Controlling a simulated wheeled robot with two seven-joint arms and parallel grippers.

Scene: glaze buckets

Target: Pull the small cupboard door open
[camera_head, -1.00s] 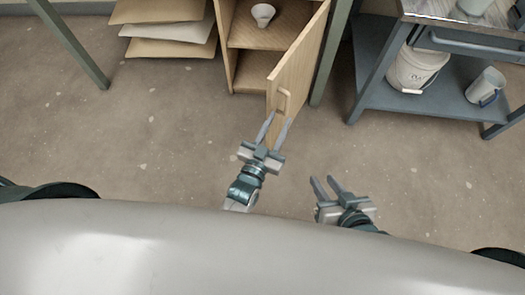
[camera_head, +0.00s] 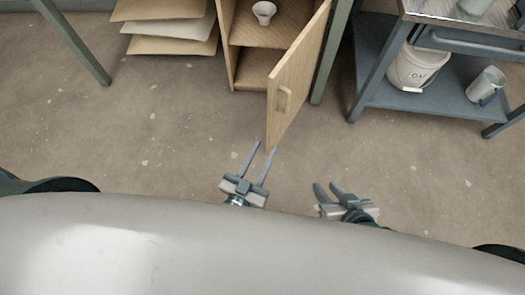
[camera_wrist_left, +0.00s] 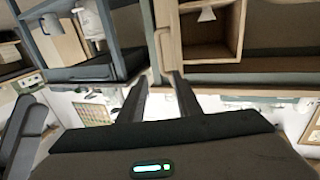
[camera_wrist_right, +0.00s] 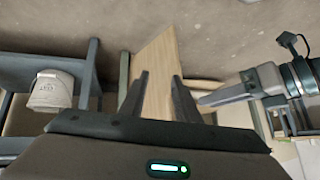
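The small wooden cupboard (camera_head: 233,65) stands at the top centre of the head view. Its door (camera_head: 297,75) is swung out toward me, with the inside shelves showing. The door's handle (camera_head: 284,101) is on the door's face near its free edge. My left gripper (camera_head: 262,148) is open and empty, in front of the door's lower free end and apart from the handle. My right gripper (camera_head: 327,188) is open and empty, to the right of the left one and away from the door. In the right wrist view the door (camera_wrist_right: 160,70) shows behind the fingers.
A white cup (camera_head: 264,11) stands on a cupboard shelf. A blue-grey workbench (camera_head: 385,98) at right carries a white bucket (camera_head: 416,66) and a white jug (camera_head: 487,84) on its lower shelf. Stacked boards (camera_head: 165,30) lie at upper left. The floor between is clear.

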